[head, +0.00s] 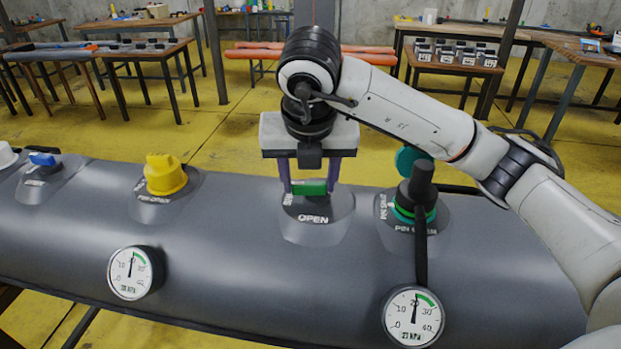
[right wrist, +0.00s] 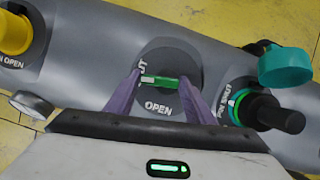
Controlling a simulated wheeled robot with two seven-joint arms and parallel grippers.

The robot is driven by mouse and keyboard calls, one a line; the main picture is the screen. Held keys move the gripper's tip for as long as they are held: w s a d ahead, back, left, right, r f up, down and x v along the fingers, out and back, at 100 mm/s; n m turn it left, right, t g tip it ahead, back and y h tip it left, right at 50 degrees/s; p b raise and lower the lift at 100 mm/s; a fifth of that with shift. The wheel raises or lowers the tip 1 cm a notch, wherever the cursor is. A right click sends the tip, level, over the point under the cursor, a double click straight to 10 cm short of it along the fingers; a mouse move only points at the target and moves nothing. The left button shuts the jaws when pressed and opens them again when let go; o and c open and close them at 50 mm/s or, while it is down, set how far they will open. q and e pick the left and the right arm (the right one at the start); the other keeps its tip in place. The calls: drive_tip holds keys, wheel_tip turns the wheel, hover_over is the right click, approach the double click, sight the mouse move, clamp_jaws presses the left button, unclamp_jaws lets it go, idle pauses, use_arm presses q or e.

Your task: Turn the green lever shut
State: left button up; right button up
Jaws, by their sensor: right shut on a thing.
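The green lever (head: 312,187) sits on a round grey valve plate on top of the grey inflatable tube (head: 240,240). My right gripper (head: 309,188) reaches down from above, and its two purple fingers are shut on the lever, one at each side. In the right wrist view the green lever (right wrist: 163,82) lies roughly left to right between the fingertips. The plate's OPEN label shows on the near side of the lever. The SHUT label is at its left, partly covered by a finger. My left gripper is not in view.
A yellow valve (head: 165,175) and a blue lever (head: 43,159) are to the left on the tube. A hose fitting with a black top (head: 418,188) and a teal cap stands close at the right. Two pressure gauges (head: 130,273) (head: 413,316) are on the near side. Tables stand behind.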

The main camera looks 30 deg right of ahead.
drive_tip(key=shift+w+r+m+h+p, duration=0.15)
drive_tip(key=shift+m+h+p, duration=0.3)
drive_tip(key=shift+m, duration=0.55)
drive_tip(key=o, duration=1.1)
drive_tip(key=shift+c, duration=0.2)
drive_tip(key=p+v, duration=0.1)
drive_tip(key=v, duration=0.9)
drive_tip(key=shift+r+p, duration=0.15)
drive_tip(key=shift+p, duration=0.15)
drive_tip(key=shift+g, duration=0.3)
